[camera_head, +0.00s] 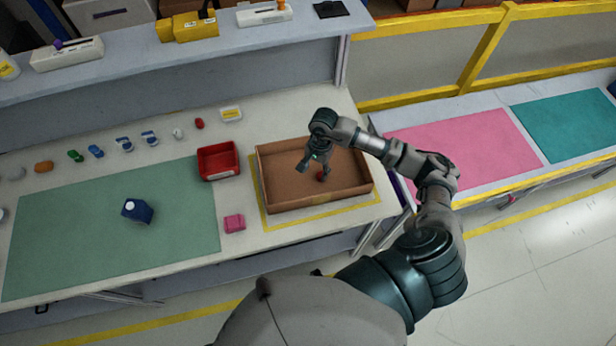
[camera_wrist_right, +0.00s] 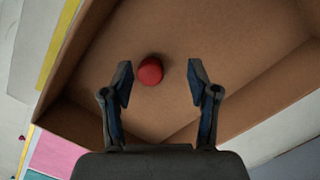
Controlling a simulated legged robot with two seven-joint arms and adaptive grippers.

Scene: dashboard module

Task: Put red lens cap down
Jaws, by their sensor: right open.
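The red lens cap (camera_wrist_right: 150,70) lies on the floor of the brown cardboard box (camera_wrist_right: 235,45). In the head view the cap (camera_head: 322,176) shows just beside my right gripper (camera_head: 309,165), inside the box (camera_head: 355,188). In the right wrist view my right gripper (camera_wrist_right: 161,82) is open, its two fingers spread apart. The cap shows in the gap between the fingertips, nearer the left finger, and no finger appears to touch it. My left gripper is not in view.
A red bin (camera_head: 219,160) stands left of the box. A pink block (camera_head: 234,223) and a dark blue object (camera_head: 137,210) lie nearby, the latter on the green mat (camera_head: 70,230). Several small parts line the table's back. The box walls surround my right gripper.

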